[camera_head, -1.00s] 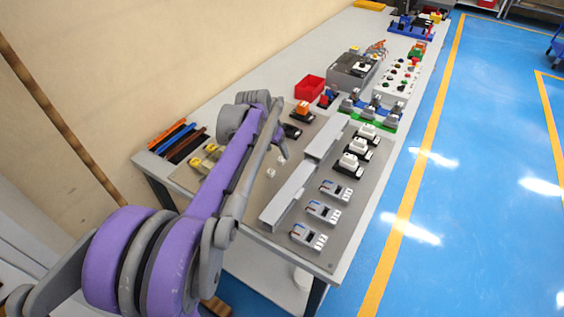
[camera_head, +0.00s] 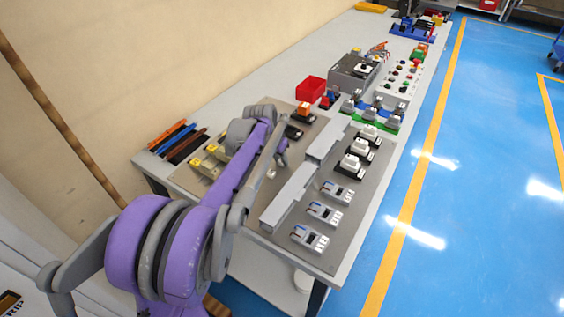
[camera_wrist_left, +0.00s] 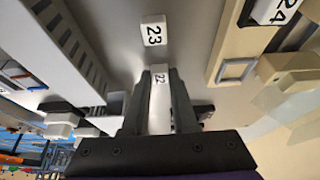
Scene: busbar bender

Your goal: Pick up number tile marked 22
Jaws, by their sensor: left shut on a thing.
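The white number tile marked 22 (camera_wrist_left: 160,98) stands between the two dark fingers of my left gripper (camera_wrist_left: 160,92) in the left wrist view. The fingers are shut on it, and its black digits show near the fingertips. The left gripper also shows small in the head view (camera_head: 282,162), low over the grey panel. Tile 22 cannot be made out there. A white tile marked 23 (camera_wrist_left: 154,34) lies apart on the panel beyond the fingertips. It shows small in the head view (camera_head: 271,174). My right gripper is not in view.
A tile marked 24 (camera_wrist_left: 275,10) sits on a beige block at the right of the wrist view. In the head view, a grey duct (camera_head: 290,193) runs right of the gripper, with several breakers (camera_head: 324,212) beyond it. Yellow-topped terminals (camera_head: 205,163) lie left of my arm.

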